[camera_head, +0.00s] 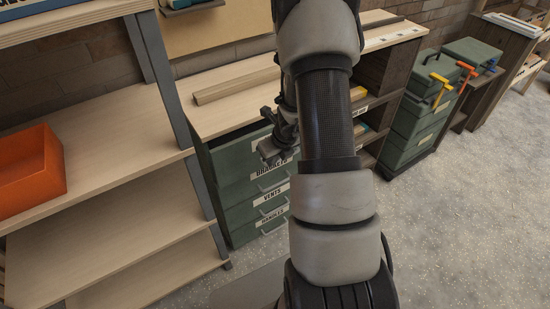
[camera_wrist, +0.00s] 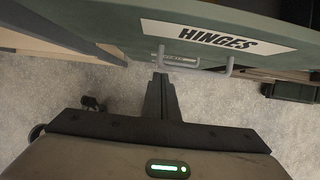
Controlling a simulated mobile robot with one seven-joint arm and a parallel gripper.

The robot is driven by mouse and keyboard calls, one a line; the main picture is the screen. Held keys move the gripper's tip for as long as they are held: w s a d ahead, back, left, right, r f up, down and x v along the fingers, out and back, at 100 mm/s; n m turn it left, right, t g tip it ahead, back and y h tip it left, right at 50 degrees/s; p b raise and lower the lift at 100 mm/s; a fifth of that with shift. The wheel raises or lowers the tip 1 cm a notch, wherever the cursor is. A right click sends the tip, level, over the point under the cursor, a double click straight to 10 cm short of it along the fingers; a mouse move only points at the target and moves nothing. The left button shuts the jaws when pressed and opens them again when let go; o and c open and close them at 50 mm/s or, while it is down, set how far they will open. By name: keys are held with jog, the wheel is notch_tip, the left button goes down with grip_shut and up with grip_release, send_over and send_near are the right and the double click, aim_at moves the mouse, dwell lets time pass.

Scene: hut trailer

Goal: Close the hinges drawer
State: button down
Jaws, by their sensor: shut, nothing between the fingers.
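The hinges drawer (camera_wrist: 100,18) shows in the wrist view as a dark green front with a white HINGES label (camera_wrist: 217,38). Its grey bar handle (camera_wrist: 229,66) hangs below the label. My gripper (camera_wrist: 160,77) has its fingers together and empty, just below the drawer front near the left part of the handle; I cannot tell whether it touches. In the head view my gripper (camera_head: 270,150) is at the upper front of the green drawer cabinet (camera_head: 226,160). My arm hides much of the top drawer there, so how far it stands out is unclear.
Lower drawers are labelled BRACKETS, VENTS (camera_head: 272,196) and HANDLES. A wooden shelf unit (camera_head: 110,135) with an orange bin (camera_head: 28,170) stands close at left. Open dark shelving (camera_head: 385,75) and green stacked boxes (camera_head: 415,125) stand right. Speckled floor (camera_head: 470,220) is clear at right.

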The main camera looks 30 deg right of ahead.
jog(key=w, duration=0.1)
jog(key=w+f+p, duration=0.1)
jog(key=w+p, duration=0.1)
jog(key=shift+w+a+f, duration=0.15)
jog(key=shift+w+f, duration=0.05)
jog(key=shift+f, duration=0.1)
jog(key=shift+w+f+p, duration=0.15)
jog(key=shift+w+p, duration=0.15)
jog(key=shift+w, duration=0.45)
